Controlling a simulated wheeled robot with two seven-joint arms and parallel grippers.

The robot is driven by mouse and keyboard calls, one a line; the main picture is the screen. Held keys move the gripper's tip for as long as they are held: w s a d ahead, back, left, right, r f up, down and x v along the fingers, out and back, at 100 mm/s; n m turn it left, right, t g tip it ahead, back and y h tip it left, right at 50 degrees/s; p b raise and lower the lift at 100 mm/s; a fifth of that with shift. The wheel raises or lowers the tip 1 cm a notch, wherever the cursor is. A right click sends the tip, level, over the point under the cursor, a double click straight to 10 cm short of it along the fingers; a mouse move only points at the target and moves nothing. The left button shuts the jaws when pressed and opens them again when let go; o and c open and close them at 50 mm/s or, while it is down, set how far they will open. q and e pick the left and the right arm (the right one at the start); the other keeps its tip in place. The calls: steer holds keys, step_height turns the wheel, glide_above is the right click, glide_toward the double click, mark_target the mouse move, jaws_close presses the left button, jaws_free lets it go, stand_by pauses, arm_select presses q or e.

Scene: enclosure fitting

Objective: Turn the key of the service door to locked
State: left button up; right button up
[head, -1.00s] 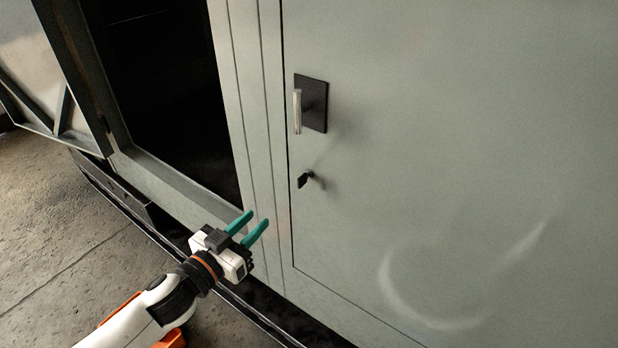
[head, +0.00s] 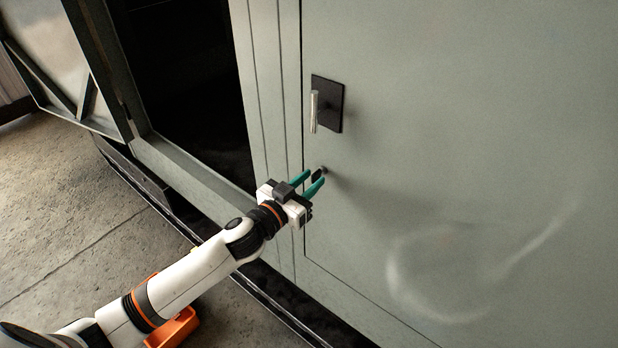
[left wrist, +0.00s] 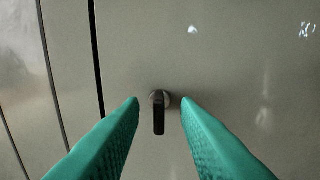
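The service door (head: 450,130) is a grey-green panel that looks shut. Its small dark key (head: 317,175) sits in a round lock below the door handle. In the left wrist view the key (left wrist: 159,117) hangs straight down from the lock (left wrist: 160,96). My left gripper (head: 312,179) has teal fingers and is open. In the left wrist view its fingertips (left wrist: 160,101) are on either side of the lock and the top of the key, with gaps on both sides. My right gripper is not in view.
The silver bar handle (head: 314,112) on a black plate (head: 333,104) is above the key. Left of the service door is a dark opening (head: 185,80) with another door (head: 50,50) swung open. An orange bin (head: 178,328) is on the floor below my arm.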

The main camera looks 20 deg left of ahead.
arm_select(q)
steer(key=shift+w, duration=0.15)
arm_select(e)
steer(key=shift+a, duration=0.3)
arm_select(q)
steer(key=shift+c, duration=0.3)
jaws_close()
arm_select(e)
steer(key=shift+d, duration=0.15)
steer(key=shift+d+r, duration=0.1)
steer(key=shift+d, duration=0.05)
